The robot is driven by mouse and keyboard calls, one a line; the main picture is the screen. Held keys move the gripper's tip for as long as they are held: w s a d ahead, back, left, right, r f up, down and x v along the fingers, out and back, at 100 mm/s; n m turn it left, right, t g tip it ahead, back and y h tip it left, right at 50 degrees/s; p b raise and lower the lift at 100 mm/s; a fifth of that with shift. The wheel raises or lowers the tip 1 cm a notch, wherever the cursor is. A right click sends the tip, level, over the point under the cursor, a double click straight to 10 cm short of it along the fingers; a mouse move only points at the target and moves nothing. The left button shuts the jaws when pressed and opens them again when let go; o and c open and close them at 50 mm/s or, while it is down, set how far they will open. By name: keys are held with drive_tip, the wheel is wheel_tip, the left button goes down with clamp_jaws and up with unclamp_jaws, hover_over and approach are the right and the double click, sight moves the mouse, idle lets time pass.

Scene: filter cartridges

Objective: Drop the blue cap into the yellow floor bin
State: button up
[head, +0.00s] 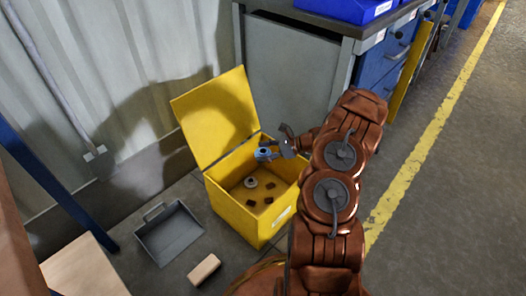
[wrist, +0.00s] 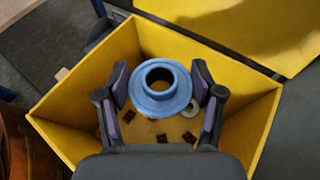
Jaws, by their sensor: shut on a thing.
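The blue cap (wrist: 160,88) is a round ring with a hole in its middle, held between the two fingers of my gripper (wrist: 161,95). In the head view the cap (head: 264,154) shows at the tip of my gripper (head: 272,151), over the opening of the yellow floor bin (head: 237,212). The bin's lid stands open at the back. In the wrist view the bin's walls (wrist: 75,88) surround the cap on several sides. The cap appears above the bin floor, apart from it.
Inside the bin lie a pale ring (head: 250,182) and several small dark pieces (head: 268,200). A grey dustpan-like tray (head: 170,235) and a tan block (head: 204,270) lie on the floor to the left. A grey cabinet (head: 290,75) stands behind the bin.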

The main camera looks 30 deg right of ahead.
drive_tip(key=shift+f+b, duration=1.95)
drive_tip(key=shift+f, duration=0.8)
drive_tip(key=o, duration=1)
drive_tip(key=shift+r, duration=0.1)
drive_tip(key=v, duration=1.2)
